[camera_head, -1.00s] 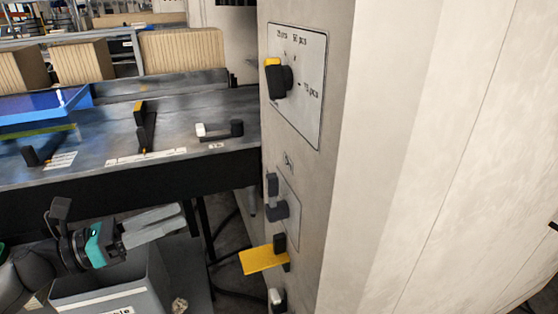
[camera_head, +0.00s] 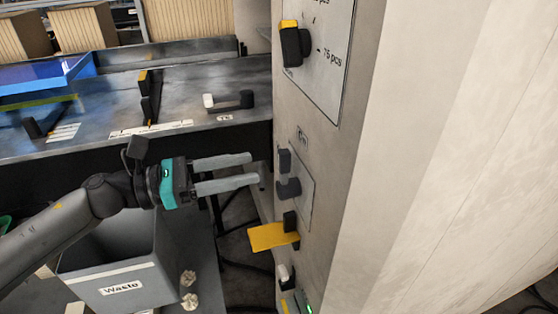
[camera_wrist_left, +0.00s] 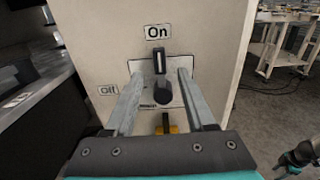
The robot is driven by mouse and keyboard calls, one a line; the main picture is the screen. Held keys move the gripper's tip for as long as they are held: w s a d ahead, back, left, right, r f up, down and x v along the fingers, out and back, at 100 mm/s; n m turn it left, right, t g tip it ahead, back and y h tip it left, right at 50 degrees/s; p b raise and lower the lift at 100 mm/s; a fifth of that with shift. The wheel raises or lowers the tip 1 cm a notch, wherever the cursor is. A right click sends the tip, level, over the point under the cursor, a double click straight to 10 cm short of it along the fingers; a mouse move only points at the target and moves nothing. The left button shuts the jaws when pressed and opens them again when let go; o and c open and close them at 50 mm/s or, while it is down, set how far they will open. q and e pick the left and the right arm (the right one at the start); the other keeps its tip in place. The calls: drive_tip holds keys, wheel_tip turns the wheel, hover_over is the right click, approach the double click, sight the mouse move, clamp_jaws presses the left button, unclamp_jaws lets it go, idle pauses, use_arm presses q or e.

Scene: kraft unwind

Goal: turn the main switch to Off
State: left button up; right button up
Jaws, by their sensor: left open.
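The main switch (camera_head: 288,188) is a dark handle on the narrow face of the pale cabinet. In the left wrist view the main switch (camera_wrist_left: 160,66) stands upright, pointing to the On label (camera_wrist_left: 157,31); the Off label (camera_wrist_left: 108,90) is to its left. My left gripper (camera_head: 254,168) is open and empty, just left of the switch in the head view, its fingers pointing at it. In the left wrist view the fingers of my left gripper (camera_wrist_left: 160,76) appear on either side of the handle; contact cannot be told. A dark, teal-marked part of my right arm shows at lower right; its jaws are unclear.
A yellow lever (camera_head: 272,236) sticks out below the switch. A dial (camera_head: 293,45) with a yellow mark is above it on a panel. A grey waste bin (camera_head: 125,285) stands below my left arm. A dark machine bed (camera_head: 190,105) lies behind.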

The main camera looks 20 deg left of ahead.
sight(279, 162)
use_arm(q)
drive_tip(key=x, duration=0.5)
drive_tip(key=shift+w+d+r+p, duration=0.1)
drive_tip(key=shift+w+d+p, duration=0.1)
drive_tip(key=shift+p, duration=0.1)
drive_tip(key=shift+w+d, duration=0.3)
drive_tip(key=shift+d, duration=0.1)
drive_tip(key=shift+w+d, duration=0.1)
drive_tip(key=shift+d, duration=0.15)
use_arm(e)
drive_tip(key=shift+s+a+r, duration=0.4)
drive_tip(key=shift+s+a, duration=0.05)
drive_tip(key=shift+s, duration=0.05)
use_arm(q)
clamp_jaws()
use_arm(e)
drive_tip(key=shift+w, duration=0.4)
drive_tip(key=shift+d, duration=0.3)
